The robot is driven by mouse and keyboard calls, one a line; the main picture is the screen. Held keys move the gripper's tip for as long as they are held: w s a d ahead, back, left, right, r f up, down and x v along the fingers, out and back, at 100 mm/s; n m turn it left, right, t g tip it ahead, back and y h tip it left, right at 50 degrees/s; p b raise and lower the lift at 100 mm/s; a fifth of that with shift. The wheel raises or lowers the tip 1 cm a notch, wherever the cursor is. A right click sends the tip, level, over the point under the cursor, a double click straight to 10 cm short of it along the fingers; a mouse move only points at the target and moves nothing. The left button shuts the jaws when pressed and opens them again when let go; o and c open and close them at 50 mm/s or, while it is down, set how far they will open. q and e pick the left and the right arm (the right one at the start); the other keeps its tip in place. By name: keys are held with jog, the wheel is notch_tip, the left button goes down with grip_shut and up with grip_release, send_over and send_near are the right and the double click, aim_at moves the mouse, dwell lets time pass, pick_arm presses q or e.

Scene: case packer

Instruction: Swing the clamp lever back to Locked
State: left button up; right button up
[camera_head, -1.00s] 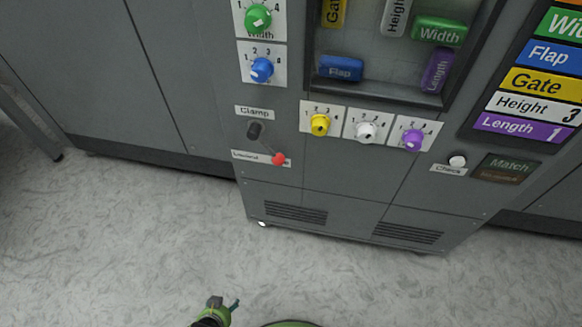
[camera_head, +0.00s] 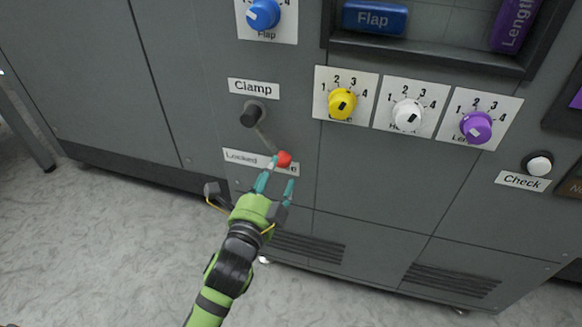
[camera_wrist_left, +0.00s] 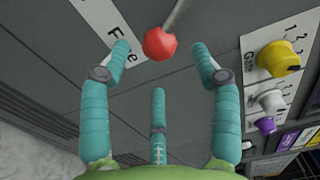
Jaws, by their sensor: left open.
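The clamp lever (camera_head: 264,136) hangs from a dark round pivot (camera_head: 253,114) under the "Clamp" label. Its red ball end (camera_head: 284,158) points down and to the right, over the right part of the label strip reading "Locked" at its left (camera_head: 240,159). My left gripper (camera_head: 276,186) is open just below the red ball. In the left wrist view, the red ball (camera_wrist_left: 159,43) sits just beyond the fingertips of my left gripper (camera_wrist_left: 162,60), between the two outer fingers. I see no grip on it. The right gripper is not in view.
Yellow (camera_head: 342,104), white (camera_head: 408,115) and purple (camera_head: 476,127) knobs stick out to the right of the lever. A blue knob (camera_head: 263,14) is above it. The Check button (camera_head: 538,163) is far right. The panel left of the lever is clear.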

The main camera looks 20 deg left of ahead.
aim_at(279, 166)
pick_arm(q)
jog(key=w, duration=0.5)
jog(key=shift+b, duration=0.4)
jog(key=shift+w+d, duration=0.1)
jog(key=shift+w, duration=0.6)
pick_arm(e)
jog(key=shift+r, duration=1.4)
pick_arm(q)
grip_shut()
